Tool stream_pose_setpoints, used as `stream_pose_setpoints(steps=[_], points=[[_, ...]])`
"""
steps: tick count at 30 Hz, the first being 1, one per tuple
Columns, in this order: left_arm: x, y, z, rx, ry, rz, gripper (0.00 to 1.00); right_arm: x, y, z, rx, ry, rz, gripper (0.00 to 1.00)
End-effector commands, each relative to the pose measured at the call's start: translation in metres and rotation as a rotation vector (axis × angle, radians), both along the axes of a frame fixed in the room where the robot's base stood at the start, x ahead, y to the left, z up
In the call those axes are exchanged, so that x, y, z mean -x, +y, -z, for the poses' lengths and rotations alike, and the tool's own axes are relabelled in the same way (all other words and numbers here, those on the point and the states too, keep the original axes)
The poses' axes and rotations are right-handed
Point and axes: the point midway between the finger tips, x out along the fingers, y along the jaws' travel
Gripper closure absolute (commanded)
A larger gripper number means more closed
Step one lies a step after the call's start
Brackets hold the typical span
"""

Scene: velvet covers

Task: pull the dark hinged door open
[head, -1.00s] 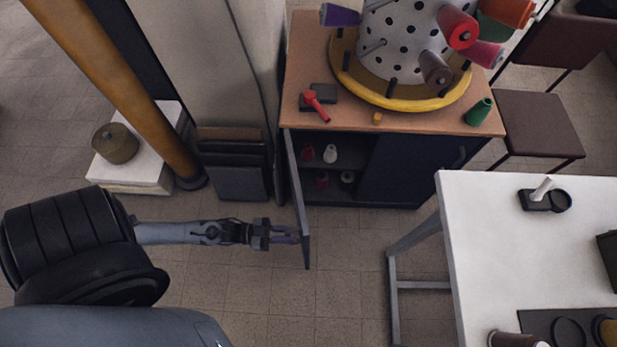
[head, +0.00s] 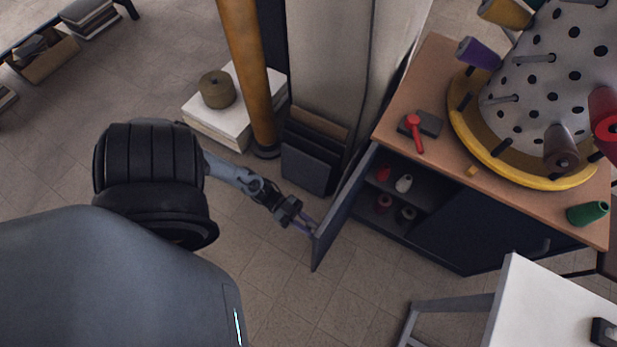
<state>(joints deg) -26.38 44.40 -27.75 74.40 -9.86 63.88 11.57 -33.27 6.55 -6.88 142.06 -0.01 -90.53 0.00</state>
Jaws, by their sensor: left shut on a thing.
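The dark hinged door (head: 343,208) stands swung out from the left end of the cabinet (head: 465,225), and the shelves behind it show. My left gripper (head: 306,224) is at the outer face of the door, near its free edge. Its fingers are shut on the door's handle, which they mostly hide. Inside the opening are a red spool (head: 384,172) and a white spool (head: 404,183) on the upper shelf, with more spools below. My right gripper is out of view.
The cabinet's other dark door (head: 470,222) is closed. A dotted spool stand (head: 530,90) sits on the wooden top. An orange pillar (head: 248,75) and dark panels (head: 306,165) stand left of the door. A white table (head: 545,310) is at lower right; floor before the door is clear.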

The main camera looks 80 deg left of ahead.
Motion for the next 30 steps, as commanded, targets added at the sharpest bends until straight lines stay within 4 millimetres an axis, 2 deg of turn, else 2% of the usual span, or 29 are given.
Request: stream_pose_setpoints(steps=[1,2,4,17,30], points=[[0.0,0.0,0.0,0.0,-0.001,0.0,1.0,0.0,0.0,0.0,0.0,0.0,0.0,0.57],[0.0,0.0,0.0,0.0,-0.001,0.0,0.74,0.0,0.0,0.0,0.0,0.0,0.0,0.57],[0.0,0.0,0.0,0.0,-0.001,0.0,0.63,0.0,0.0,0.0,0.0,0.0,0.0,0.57],[0.004,0.006,0.0,-0.002,0.002,-0.001,0.62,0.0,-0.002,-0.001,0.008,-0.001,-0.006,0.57],[0.046,0.06,0.001,-0.004,0.002,-0.001,0.62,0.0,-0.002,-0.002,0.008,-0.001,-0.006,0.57]])
